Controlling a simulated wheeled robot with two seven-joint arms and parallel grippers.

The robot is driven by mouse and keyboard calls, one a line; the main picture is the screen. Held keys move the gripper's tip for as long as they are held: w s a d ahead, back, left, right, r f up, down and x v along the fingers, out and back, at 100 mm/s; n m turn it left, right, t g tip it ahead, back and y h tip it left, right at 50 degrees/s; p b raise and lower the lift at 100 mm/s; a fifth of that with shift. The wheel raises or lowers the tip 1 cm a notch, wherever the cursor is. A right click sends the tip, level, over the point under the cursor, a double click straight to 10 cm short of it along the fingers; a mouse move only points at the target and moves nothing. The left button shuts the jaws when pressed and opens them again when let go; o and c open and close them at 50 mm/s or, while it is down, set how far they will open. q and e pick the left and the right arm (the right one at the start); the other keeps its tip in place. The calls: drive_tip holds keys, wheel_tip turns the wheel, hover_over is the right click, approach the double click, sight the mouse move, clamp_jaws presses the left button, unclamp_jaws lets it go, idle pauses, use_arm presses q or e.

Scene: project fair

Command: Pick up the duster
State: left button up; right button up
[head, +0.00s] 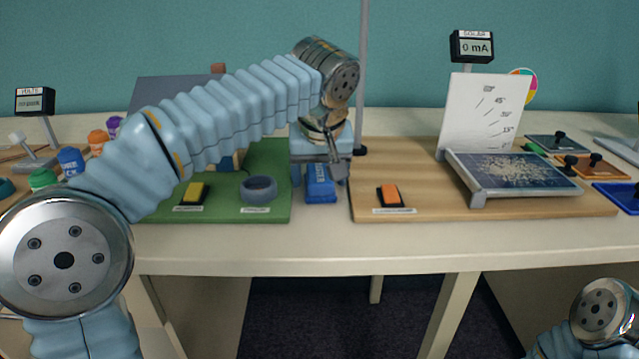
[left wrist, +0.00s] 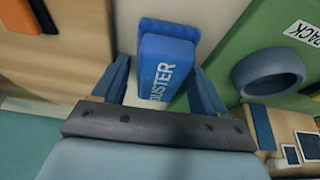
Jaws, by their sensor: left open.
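The duster (head: 320,184) is a blue block lying on the table between the green board and the wooden board. In the left wrist view the duster (left wrist: 167,68) shows the word "DUSTER" on its face. My left gripper (head: 319,184) is above it, pointing down. Its two blue fingers (left wrist: 160,80) are open, one on each side of the duster, with a gap on each side. My right arm shows only at the lower right of the head view; its gripper is out of the picture.
The green board (head: 225,208) on the left carries a yellow switch (head: 193,191) and a grey ring (head: 258,188). The wooden board (head: 450,208) on the right carries an orange switch (head: 390,193) and a solar panel (head: 512,170). A thin pole (head: 363,80) stands just behind my left gripper.

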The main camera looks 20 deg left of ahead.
sight(319, 169)
use_arm(q)
drive_tip(key=c, duration=0.8)
drive_tip(key=shift+r, duration=0.1)
drive_tip(key=shift+r, duration=0.5)
drive_tip(key=v, duration=0.3)
drive_tip(key=shift+w+a+r+p, duration=0.1)
drive_tip(key=shift+w+r+p, duration=0.1)
drive_tip(key=shift+p, duration=0.2)
drive_tip(key=s+r, duration=0.1)
drive_tip(key=r, duration=0.1)
drive_tip(key=s+r, duration=0.2)
drive_tip(key=shift+s+d, duration=0.2)
drive_tip(key=shift+s, duration=0.05)
drive_tip(key=s+r, duration=0.1)
drive_tip(key=s, duration=0.2)
drive_tip(key=s+d+r, duration=0.1)
drive_tip(key=s+r, duration=0.1)
drive_tip(key=s, duration=0.1)
drive_tip(key=s+r, duration=0.1)
drive_tip(key=s, duration=0.2)
drive_tip(key=shift+s+d+r, duration=0.15)
drive_tip(key=shift+s+r, duration=0.2)
